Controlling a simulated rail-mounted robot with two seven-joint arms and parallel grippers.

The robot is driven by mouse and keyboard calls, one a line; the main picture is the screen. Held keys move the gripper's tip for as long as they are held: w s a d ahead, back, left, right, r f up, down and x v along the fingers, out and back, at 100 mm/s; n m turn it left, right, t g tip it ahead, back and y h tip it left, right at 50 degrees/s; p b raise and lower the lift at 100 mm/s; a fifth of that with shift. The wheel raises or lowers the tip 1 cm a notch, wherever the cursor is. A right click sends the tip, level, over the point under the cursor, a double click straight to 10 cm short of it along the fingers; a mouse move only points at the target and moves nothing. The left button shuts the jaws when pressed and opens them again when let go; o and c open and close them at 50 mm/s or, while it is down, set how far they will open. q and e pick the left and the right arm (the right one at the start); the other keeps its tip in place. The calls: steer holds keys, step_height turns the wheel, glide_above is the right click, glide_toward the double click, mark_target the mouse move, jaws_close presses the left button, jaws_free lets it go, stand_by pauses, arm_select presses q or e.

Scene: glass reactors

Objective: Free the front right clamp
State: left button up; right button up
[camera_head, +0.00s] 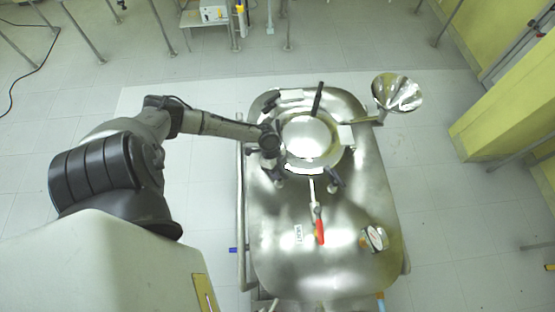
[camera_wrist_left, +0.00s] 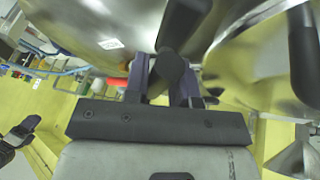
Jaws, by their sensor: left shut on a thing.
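The steel reactor vessel (camera_head: 280,265) stands in the middle of the head view, with a round lid (camera_head: 308,135) on top. Dark clamps sit around the lid's rim; one black clamp (camera_head: 333,178) shows at its lower right and one black handle (camera_head: 318,97) at its top. My left gripper (camera_head: 275,175) is at the lid's lower left edge, partly hidden by its own wrist. In the left wrist view my left gripper (camera_wrist_left: 163,85) is shut on a black clamp handle (camera_wrist_left: 182,28). Another dark handle (camera_wrist_left: 303,50) shows at the right there, apart from the fingers.
A steel funnel (camera_head: 397,93) rises at the back right. A side rail (camera_head: 241,205) runs along the vessel's left. The floor to the right is clear.

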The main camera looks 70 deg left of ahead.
stand_by(0.5)
arm_select(q)
steer(key=o, duration=0.9)
steer(key=b+v, duration=0.1)
steer(key=v, duration=1.2)
steer(key=shift+a+r, duration=0.15)
steer(key=shift+r, duration=0.2)
steer(key=shift+n, duration=0.3)
